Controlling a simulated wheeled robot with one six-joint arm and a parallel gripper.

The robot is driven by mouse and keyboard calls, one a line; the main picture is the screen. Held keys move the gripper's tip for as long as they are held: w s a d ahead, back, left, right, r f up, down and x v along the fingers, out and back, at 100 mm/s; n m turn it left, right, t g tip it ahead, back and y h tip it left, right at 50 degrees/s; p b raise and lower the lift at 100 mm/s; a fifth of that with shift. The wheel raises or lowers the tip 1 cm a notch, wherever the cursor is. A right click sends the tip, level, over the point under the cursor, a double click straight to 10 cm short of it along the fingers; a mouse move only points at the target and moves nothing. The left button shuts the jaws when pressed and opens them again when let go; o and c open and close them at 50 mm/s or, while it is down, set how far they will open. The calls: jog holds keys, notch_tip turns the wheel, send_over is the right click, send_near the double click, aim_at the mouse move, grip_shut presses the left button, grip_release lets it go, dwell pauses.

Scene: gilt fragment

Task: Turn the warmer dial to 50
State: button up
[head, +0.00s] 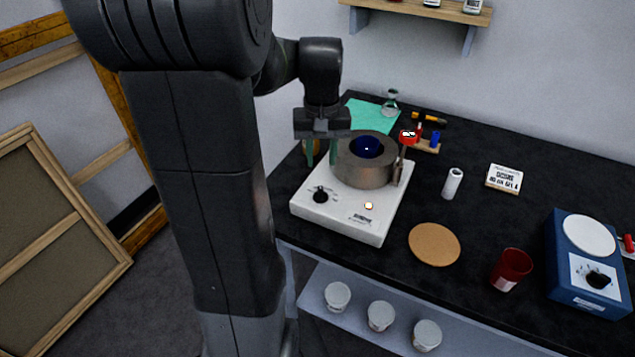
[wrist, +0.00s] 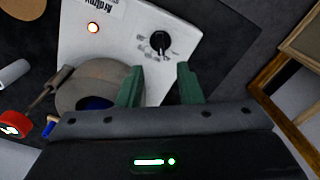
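The warmer (head: 338,213) is a white box with a grey round heating well (head: 365,166) on top and a dark blue flask-like object (head: 367,147) in it. Its black dial (head: 320,195) is on the front left of its sloping face; the dial also shows in the wrist view (wrist: 160,41), where its scale is too small to read. My gripper (head: 320,155) is above the back left of the warmer, beside the well. In the wrist view my gripper (wrist: 160,88) has its green fingers apart, with nothing between them; the dial lies beyond the fingertips, not touched.
A lit orange lamp (head: 369,206) is on the warmer's face. A cork mat (head: 434,244), red cup (head: 511,269), white cylinder (head: 452,183) and blue stirrer-like device (head: 588,262) stand to the right. A rack with a red-topped item (head: 408,137) is behind the well.

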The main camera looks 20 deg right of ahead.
aim_at(321, 191)
notch_tip(321, 191, down, 10)
jog(key=shift+r, duration=0.1)
jog(key=shift+c, duration=0.2)
grip_shut()
